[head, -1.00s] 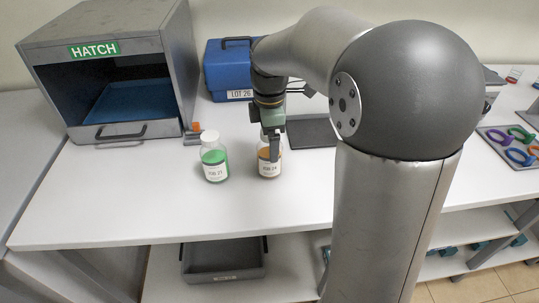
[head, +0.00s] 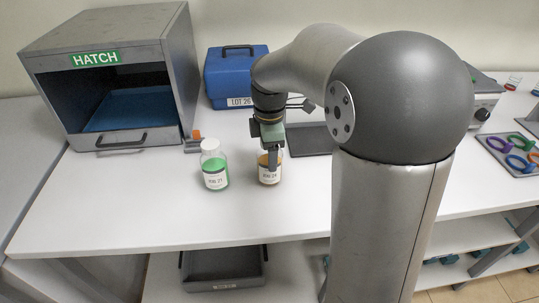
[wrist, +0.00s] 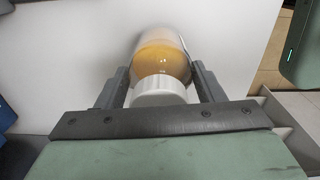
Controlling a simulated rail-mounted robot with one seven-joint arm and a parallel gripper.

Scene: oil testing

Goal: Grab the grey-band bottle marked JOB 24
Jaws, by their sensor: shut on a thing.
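The bottle marked JOB 24 (head: 269,176) stands upright on the white table in the head view, with amber-brown contents and a white label. My gripper (head: 272,160) comes down over it from above and is shut on it. In the wrist view the bottle (wrist: 162,60) shows its white cap and amber contents between my two fingers (wrist: 160,88). The gripper hides the bottle's top in the head view. I cannot make out a grey band.
A bottle with green contents, marked JOB 21 (head: 214,170), stands close to the left. A grey open hatch box (head: 110,80) and a blue LOT 26 case (head: 236,72) are behind. A dark flat plate (head: 308,139) lies right of the gripper. The front tabletop is clear.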

